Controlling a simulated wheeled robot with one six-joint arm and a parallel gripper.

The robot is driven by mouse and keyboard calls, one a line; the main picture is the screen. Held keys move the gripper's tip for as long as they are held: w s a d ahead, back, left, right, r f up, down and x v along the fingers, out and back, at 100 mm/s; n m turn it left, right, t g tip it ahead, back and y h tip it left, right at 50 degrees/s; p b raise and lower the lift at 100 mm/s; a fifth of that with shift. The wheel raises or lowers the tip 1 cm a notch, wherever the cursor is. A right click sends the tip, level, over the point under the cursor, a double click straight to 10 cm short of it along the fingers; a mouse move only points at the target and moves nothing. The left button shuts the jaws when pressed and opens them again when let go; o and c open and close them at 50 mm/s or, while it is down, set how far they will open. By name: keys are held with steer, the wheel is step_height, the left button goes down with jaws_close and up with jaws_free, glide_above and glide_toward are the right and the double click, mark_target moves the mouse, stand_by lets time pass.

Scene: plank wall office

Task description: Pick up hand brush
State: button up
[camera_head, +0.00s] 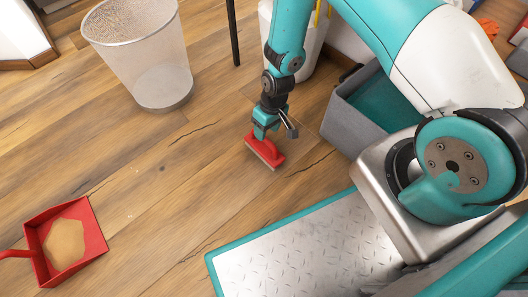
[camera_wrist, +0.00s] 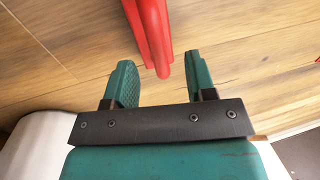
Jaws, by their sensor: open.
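The red hand brush (camera_head: 266,149) with a pale bristle edge lies on the wooden floor near the middle of the head view. In the wrist view, part of the red brush (camera_wrist: 151,35) comes down from the top edge, its narrow end pointing toward the gap between my fingers. My gripper (camera_wrist: 160,75) is open, with one green finger on each side and nothing held. In the head view my gripper (camera_head: 272,124) is right at the brush, at its upper side. I cannot tell whether the fingers touch it.
A red dustpan (camera_head: 92,229) holding a tan heap lies at the lower left. A mesh waste bin (camera_head: 140,45) stands at the upper left, near a thin black leg (camera_head: 233,30). A grey fabric box (camera_head: 350,128) stands right of the brush. The floor left of the brush is clear.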

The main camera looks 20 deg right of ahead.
steer(key=b, duration=0.5)
glide_above(264, 145)
steer(key=f, duration=0.3)
steer(key=s+f, duration=0.1)
steer(key=f, duration=0.1)
steer(key=shift+a+f, duration=0.1)
steer(key=shift+f, duration=0.2)
steer(key=shift+r, duration=0.15)
jaws_close()
